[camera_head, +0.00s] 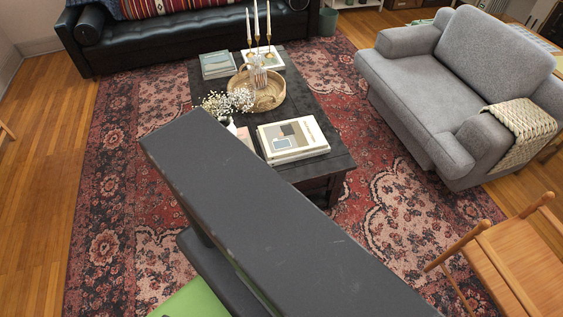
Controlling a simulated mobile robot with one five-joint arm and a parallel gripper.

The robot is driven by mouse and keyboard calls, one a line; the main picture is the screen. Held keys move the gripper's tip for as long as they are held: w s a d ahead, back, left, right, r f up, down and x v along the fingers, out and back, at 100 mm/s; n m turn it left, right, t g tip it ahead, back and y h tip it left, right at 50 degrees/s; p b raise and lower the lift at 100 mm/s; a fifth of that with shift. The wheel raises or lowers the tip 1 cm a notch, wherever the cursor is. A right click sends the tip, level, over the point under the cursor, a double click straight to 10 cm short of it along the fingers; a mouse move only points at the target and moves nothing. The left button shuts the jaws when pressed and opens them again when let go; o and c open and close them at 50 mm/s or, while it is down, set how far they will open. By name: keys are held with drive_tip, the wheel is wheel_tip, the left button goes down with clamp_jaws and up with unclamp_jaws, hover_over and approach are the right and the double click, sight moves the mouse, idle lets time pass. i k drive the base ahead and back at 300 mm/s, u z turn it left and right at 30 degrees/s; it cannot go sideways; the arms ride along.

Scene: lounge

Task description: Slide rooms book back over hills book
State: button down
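A stack of white-edged books (293,139) lies on the near right part of the dark coffee table (318,168). The top cover has a grey and beige picture; its title is too small to read. Another flat stack of books (218,64), with a green-grey picture on its cover, lies at the table's far left. I cannot tell which is the rooms book or the hills book. My gripper is not in view. My dark arm link crosses the lower middle and hides the table's near left part.
A woven tray (268,95), brass candlesticks with white candles (256,22) and white flowers (222,104) stand on the table. A black sofa (188,36) is behind, a grey armchair (425,95) right, a wooden chair (520,262) near right. Patterned rug (110,190) is open at left.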

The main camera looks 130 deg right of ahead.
sight(283, 139)
drive_tip(key=z, duration=1.9)
drive_tip(key=i, duration=0.45)
drive_tip(key=u, duration=0.2)
drive_tip(key=k, duration=0.45)
drive_tip(key=u, duration=0.05)
